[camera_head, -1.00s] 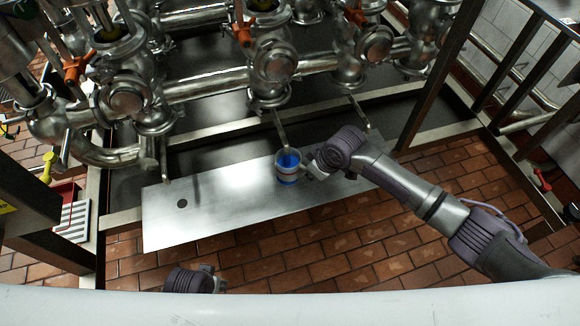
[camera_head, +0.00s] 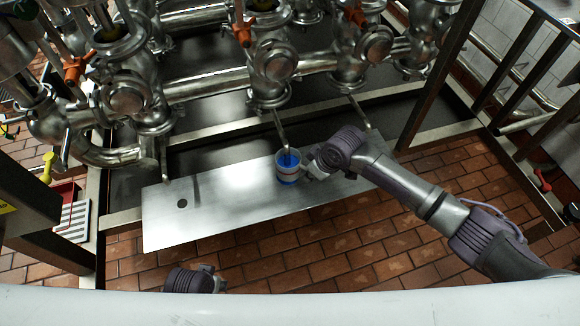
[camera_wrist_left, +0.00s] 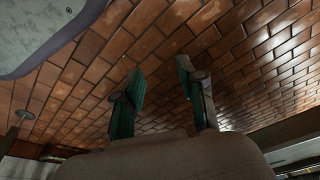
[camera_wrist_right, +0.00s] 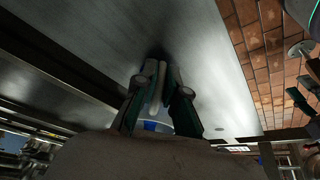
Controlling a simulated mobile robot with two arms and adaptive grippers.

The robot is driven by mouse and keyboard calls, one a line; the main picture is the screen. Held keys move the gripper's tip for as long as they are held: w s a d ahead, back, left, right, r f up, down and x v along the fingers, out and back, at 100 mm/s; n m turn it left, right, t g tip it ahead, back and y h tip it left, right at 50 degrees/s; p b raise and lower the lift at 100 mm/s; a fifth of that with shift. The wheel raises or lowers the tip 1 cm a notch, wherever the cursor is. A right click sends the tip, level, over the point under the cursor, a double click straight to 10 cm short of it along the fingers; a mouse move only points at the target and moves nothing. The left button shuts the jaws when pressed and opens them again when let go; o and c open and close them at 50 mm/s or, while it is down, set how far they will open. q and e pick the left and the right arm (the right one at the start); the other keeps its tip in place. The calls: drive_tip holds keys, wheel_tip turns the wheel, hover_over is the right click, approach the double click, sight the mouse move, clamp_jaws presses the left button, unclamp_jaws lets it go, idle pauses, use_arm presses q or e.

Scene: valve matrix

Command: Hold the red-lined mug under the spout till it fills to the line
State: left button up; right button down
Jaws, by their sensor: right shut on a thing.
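The mug (camera_head: 288,177) is upright, just above or on the metal sheet, with blue liquid inside and blue and white on its side. A faint reddish band shows on it; the exact liquid level against it is too small to tell. The middle spout (camera_head: 281,128) ends directly over its mouth. My right gripper (camera_head: 311,172) is at the mug's right side. In the right wrist view my right gripper (camera_wrist_right: 160,90) is shut on the pale mug handle (camera_wrist_right: 157,82), with blue on the mug below. My left gripper (camera_wrist_left: 160,70) is open and empty above the brick floor.
The flat metal sheet (camera_head: 220,215) with a small round hole lies under the spouts. Other spouts hang left (camera_head: 164,165) and right (camera_head: 360,112) of the mug. Steel pipes and valves with orange handles (camera_head: 75,68) fill the back. Brick floor lies in front.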

use_arm(q)
drive_tip(key=shift+r, duration=0.1)
use_arm(e)
drive_tip(key=shift+s+d+r+p, duration=0.1)
drive_tip(key=shift+s+d+p, duration=0.1)
drive_tip(key=shift+s+p, duration=0.35)
drive_tip(key=shift+s+d+p, duration=0.15)
drive_tip(key=shift+s+p, duration=0.25)
drive_tip(key=shift+p, duration=0.1)
drive_tip(key=shift+s+d+p, duration=0.15)
drive_tip(key=shift+s+p, duration=0.4)
drive_tip(key=shift+s+d+p, duration=0.15)
drive_tip(key=shift+s+p, duration=0.35)
drive_tip(key=shift+s, duration=0.05)
use_arm(q)
drive_tip(key=s+a+f+g+p, duration=0.1)
drive_tip(key=s+a+f+p, duration=0.2)
drive_tip(key=s+f, duration=1.2)
drive_tip(key=shift+s+a+g+p, duration=0.2)
drive_tip(key=shift+s+g+p, duration=0.1)
drive_tip(key=shift+s, duration=1.65)
use_arm(e)
drive_tip(key=shift+s+d, duration=0.2)
drive_tip(key=shift+s, duration=0.55)
drive_tip(key=shift+s+d, duration=0.25)
drive_tip(key=shift+s, duration=0.5)
drive_tip(key=shift+s+d, duration=0.2)
drive_tip(key=shift+s, duration=0.55)
use_arm(q)
drive_tip(key=shift+r, duration=0.15)
